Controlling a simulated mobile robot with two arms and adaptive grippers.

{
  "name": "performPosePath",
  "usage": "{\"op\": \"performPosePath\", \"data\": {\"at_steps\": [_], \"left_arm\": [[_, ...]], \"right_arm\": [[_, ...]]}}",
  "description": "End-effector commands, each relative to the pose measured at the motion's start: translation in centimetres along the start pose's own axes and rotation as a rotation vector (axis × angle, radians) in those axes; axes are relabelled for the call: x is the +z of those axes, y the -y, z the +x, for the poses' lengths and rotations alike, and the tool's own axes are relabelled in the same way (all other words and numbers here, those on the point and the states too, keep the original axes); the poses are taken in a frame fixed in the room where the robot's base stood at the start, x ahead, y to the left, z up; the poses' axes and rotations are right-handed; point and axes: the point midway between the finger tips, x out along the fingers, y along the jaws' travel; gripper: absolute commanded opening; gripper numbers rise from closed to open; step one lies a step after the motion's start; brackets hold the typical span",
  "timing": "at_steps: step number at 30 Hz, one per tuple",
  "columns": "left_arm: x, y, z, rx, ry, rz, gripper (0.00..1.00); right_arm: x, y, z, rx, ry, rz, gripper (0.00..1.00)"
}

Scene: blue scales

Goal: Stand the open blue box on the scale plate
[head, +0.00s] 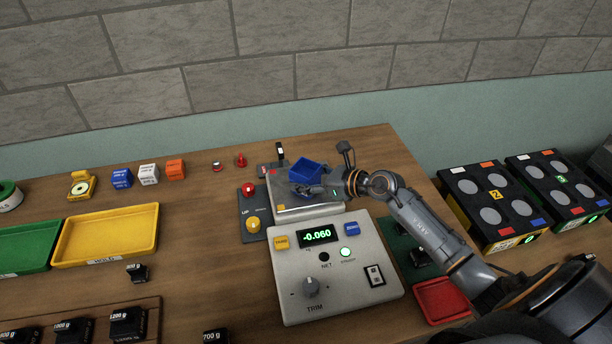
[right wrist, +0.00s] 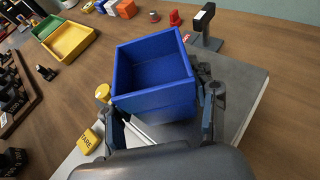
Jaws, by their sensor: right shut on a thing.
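The open blue box (head: 306,169) is at the grey scale plate (head: 283,203), with its open top facing up and its inside empty. In the right wrist view the box (right wrist: 155,102) is between the two fingers of my right gripper (right wrist: 160,110), with the plate (right wrist: 243,88) showing behind and beside it. My right gripper also shows in the head view (head: 318,189), reaching in from the right and shut on the box. I cannot tell whether the box's underside touches the plate. The scale display (head: 317,236) reads -0.060. My left gripper is not in view.
A control panel with a red knob (head: 249,189) and a yellow knob stands left of the plate. A dark post (head: 280,152) rises behind it. Yellow (head: 105,262) and green trays lie left, coloured cubes behind them. A red tray (head: 440,300) lies right of the scale.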

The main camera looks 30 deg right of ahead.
Motion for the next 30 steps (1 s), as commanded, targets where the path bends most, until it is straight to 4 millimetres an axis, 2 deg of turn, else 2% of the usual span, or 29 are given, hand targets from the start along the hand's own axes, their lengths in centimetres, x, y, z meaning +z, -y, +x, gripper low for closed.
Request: {"op": "performPosePath", "data": {"at_steps": [12,13,16,28,30], "left_arm": [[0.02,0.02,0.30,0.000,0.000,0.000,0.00],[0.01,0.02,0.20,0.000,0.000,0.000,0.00],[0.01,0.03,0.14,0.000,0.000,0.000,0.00],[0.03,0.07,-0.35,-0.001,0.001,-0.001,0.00],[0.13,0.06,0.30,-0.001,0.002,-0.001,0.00]], "right_arm": [[-0.72,0.03,0.29,-0.001,0.002,-0.001,0.26],[-0.63,0.03,0.25,-0.001,0.002,-0.001,0.62],[-0.58,0.02,0.23,-0.001,0.001,-0.001,0.80],[-0.06,0.02,0.02,-0.001,0.002,-0.001,0.80],[-0.55,0.10,-0.69,-0.002,0.000,-0.004,0.80]]}}
